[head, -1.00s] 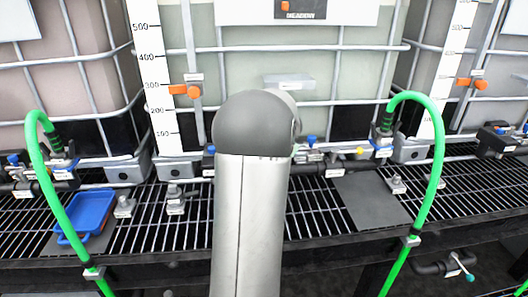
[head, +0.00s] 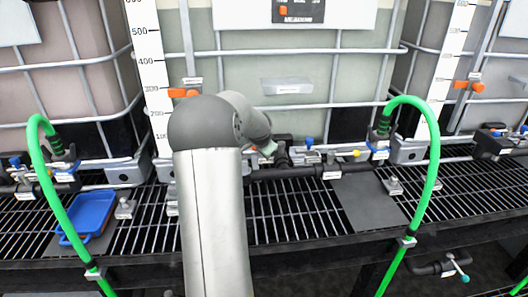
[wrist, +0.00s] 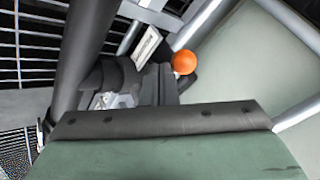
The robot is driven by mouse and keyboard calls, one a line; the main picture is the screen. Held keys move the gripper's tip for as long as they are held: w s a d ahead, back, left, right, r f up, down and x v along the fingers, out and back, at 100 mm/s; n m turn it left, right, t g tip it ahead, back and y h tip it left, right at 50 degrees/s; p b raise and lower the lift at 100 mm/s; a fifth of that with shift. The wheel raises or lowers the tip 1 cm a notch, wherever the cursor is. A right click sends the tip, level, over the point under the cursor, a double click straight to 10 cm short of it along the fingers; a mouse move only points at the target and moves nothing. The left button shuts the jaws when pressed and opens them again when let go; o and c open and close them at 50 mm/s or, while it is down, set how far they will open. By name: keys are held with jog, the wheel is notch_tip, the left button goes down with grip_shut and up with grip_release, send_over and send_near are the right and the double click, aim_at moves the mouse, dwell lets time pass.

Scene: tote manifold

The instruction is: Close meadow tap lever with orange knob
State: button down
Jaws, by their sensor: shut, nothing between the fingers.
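The orange knob (wrist: 184,62) is a round ball in the wrist view, just beyond the dark front edge of my gripper (wrist: 160,118). It sits beside dark valve and pipe parts (wrist: 110,85), with a small white label near it. The lever under the knob is mostly hidden, so I cannot tell its angle. In the head view my arm reaches to the MEADOW tote's outlet, and my gripper (head: 267,148) is a small greenish shape beside the dark pipe fitting (head: 284,155). The knob is hidden there. My gripper is shut and empty; contact with the knob cannot be told.
The MEADOW sign (head: 298,10) is on the middle tote. Green hoses (head: 432,180) arch on both sides. A blue tray (head: 90,213) lies on the grating at left. A dark horizontal pipe (head: 300,172) with blue and yellow handles runs right of my gripper. Tote cage bars stand close behind.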

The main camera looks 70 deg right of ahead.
jog(key=shift+w+d+r, duration=0.15)
jog(key=shift+w+d, duration=0.1)
jog(key=shift+w, duration=0.05)
dwell(0.5)
jog(key=s+a+b, duration=0.1)
jog(key=a, duration=0.1)
jog(key=s+a+f+b, duration=0.1)
jog(key=a+b, duration=0.1)
jog(key=shift+s+f+b, duration=0.15)
jog(key=shift+f+b, duration=0.05)
jog(key=shift+b, duration=0.1)
jog(key=w+a+r+p, duration=0.1)
jog(key=a+r+p, duration=0.1)
jog(key=a+r, duration=0.4)
jog(key=shift+r, duration=1)
